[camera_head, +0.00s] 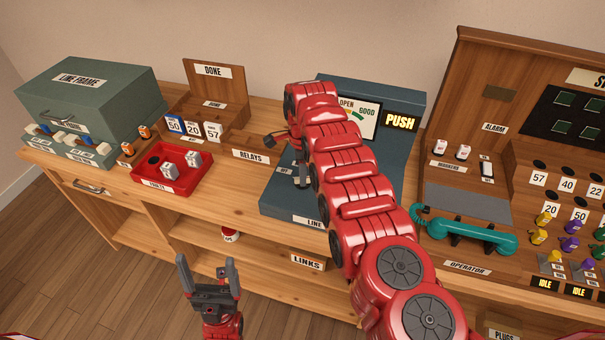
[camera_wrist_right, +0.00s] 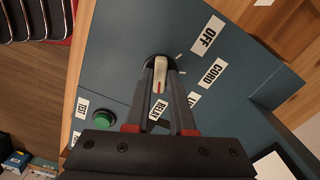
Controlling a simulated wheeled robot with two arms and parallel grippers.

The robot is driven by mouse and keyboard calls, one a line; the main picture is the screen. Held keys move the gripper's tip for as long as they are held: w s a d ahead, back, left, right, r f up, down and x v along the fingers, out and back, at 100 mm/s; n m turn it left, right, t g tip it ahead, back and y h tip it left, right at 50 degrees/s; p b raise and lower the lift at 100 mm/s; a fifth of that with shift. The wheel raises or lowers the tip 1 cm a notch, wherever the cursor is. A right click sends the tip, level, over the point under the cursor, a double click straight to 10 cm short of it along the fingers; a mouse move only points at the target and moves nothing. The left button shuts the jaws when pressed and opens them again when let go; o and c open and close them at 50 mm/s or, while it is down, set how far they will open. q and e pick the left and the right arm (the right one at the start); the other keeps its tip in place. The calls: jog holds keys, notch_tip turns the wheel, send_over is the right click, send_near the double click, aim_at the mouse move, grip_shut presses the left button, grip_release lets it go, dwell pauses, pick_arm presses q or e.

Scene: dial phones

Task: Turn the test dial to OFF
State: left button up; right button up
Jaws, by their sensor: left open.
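The test dial (camera_wrist_right: 160,77) is a white knob with a red mark on the blue-grey panel, seen in the right wrist view. Its lower end lies toward the RELAY label (camera_wrist_right: 157,109); the OFF label (camera_wrist_right: 208,35) is up to the right and the CORD label (camera_wrist_right: 212,73) is right. My right gripper (camera_wrist_right: 161,70) has its fingers close against both sides of the knob, shut on it. In the head view my right arm hides the dial, and part of the right gripper (camera_head: 301,172) shows. My left gripper (camera_head: 207,272) is open and empty in front of the bench.
A green button (camera_wrist_right: 103,118) sits near the dial by the TEST label (camera_wrist_right: 81,108). The red tray (camera_head: 150,185) is left of the tester box (camera_head: 280,200). A teal handset (camera_head: 470,234) lies right of my right arm. Floor is clear at lower left.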

grip_shut()
